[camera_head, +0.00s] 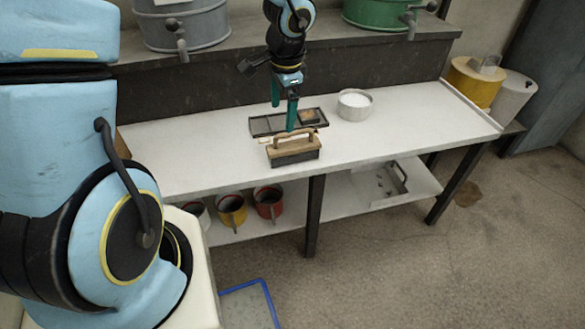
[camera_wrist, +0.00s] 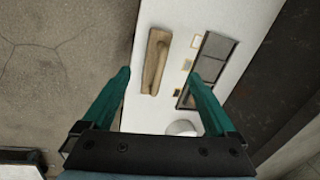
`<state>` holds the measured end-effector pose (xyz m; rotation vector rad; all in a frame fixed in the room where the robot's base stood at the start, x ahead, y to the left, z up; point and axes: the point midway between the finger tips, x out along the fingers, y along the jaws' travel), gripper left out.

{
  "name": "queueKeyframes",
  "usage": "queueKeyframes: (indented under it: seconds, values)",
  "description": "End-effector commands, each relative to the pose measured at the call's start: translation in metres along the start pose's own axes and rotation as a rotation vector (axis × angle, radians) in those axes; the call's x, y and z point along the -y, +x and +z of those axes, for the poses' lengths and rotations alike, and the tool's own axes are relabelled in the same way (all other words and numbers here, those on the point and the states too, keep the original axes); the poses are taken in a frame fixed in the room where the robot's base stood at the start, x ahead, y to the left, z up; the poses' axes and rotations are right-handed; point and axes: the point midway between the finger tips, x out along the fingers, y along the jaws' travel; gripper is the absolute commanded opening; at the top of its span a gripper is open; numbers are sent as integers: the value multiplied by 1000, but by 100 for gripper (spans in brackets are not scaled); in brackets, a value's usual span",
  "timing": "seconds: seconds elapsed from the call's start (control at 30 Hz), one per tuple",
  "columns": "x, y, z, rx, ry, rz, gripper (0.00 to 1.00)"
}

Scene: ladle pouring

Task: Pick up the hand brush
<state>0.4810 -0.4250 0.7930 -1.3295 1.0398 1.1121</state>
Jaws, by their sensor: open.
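The hand brush (camera_head: 294,149) has a wooden block and handle with dark bristles below. It stands on the white table near its front edge. In the wrist view the hand brush (camera_wrist: 156,62) shows from above, ahead of and between my fingers. My gripper (camera_head: 285,117) is above the table, pointing down, just behind and above the brush in the head view. My gripper (camera_wrist: 160,82) has its two green fingers wide apart with nothing between them. The fingers appear apart from the brush.
A dark divided tray (camera_head: 262,126) lies just behind the brush. A white bowl (camera_head: 354,106) stands to its right. The table's right half (camera_head: 430,120) is clear. A back ledge holds a grey bucket (camera_head: 200,28) and a green one (camera_head: 380,12). Mugs (camera_head: 231,211) sit on the lower shelf.

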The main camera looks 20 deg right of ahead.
Motion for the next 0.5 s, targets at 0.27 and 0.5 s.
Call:
queueKeyframes:
  seconds: [0.27,0.5]
  values:
    - [-17,35,-32,-23,130,-8,92]
    - [-16,70,-32,-22,127,-8,92]
